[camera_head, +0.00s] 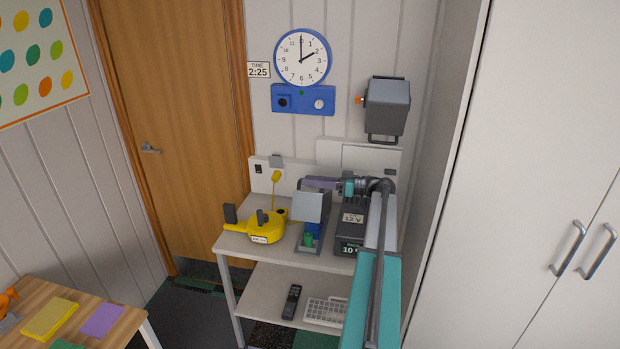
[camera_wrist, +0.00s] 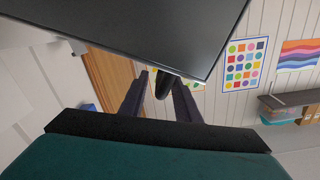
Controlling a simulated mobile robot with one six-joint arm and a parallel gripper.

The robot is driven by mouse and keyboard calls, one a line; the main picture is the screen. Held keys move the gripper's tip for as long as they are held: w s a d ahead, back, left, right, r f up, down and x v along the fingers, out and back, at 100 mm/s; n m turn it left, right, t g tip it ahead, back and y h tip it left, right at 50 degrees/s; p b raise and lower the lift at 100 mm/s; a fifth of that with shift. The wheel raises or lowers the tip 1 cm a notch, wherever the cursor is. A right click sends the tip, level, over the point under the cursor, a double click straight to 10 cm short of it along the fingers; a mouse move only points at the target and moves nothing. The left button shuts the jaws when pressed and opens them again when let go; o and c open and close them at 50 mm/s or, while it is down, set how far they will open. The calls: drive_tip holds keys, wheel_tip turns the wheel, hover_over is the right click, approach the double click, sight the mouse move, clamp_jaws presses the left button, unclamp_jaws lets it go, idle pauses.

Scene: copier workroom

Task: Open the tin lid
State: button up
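No thing is clearly recognisable as the tin. A round yellow object (camera_head: 265,228) with a dark knob on top and a white label sits at the left of the table; I cannot tell whether it is the tin. My gripper (camera_head: 306,183) is above the table, right of this object and behind a tilted grey panel (camera_head: 308,207). In the wrist view, my two dark fingers (camera_wrist: 160,82) stand apart. A dark rounded object (camera_wrist: 164,86) shows between them, with a gap to the left finger; whether it touches the right finger is unclear.
A large dark slab (camera_wrist: 130,30) fills the top of the wrist view, close by. A remote (camera_head: 291,301) and keyboard (camera_head: 326,311) lie on the lower shelf.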

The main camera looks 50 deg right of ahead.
drive_tip(key=shift+w+a, duration=0.25)
drive_tip(key=shift+w, duration=0.15)
clamp_jaws()
drive_tip(key=shift+r, duration=0.15)
